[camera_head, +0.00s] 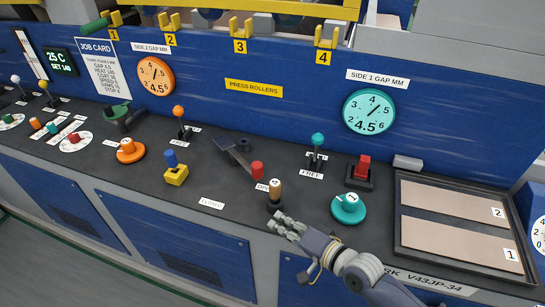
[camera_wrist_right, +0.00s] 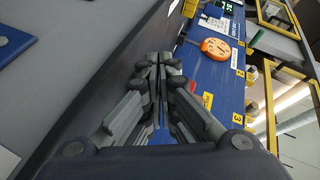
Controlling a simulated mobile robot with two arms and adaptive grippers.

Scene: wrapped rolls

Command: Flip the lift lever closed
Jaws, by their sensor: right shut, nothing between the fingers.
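A dark flat lever arm (camera_head: 238,157) with a red grip (camera_head: 257,170) lies on the dark console top, its grip end just above the "OPEN" label (camera_head: 263,187). The "CLOSED" label (camera_head: 212,203) is further left and nearer the front edge. I take this arm for the lift lever; no label naming it is readable. My right gripper (camera_head: 287,226) is shut and empty near the console's front edge, below and right of the grip and apart from it. Its closed fingers also show in the wrist view (camera_wrist_right: 157,75). My left gripper is out of view.
A wooden-topped knob (camera_head: 276,190) stands between the red grip and my right gripper. A teal dial knob (camera_head: 348,207) and a red button (camera_head: 362,167) are to the right. A yellow block with a blue top (camera_head: 175,172) is left. A framed tray (camera_head: 400,225) fills the right.

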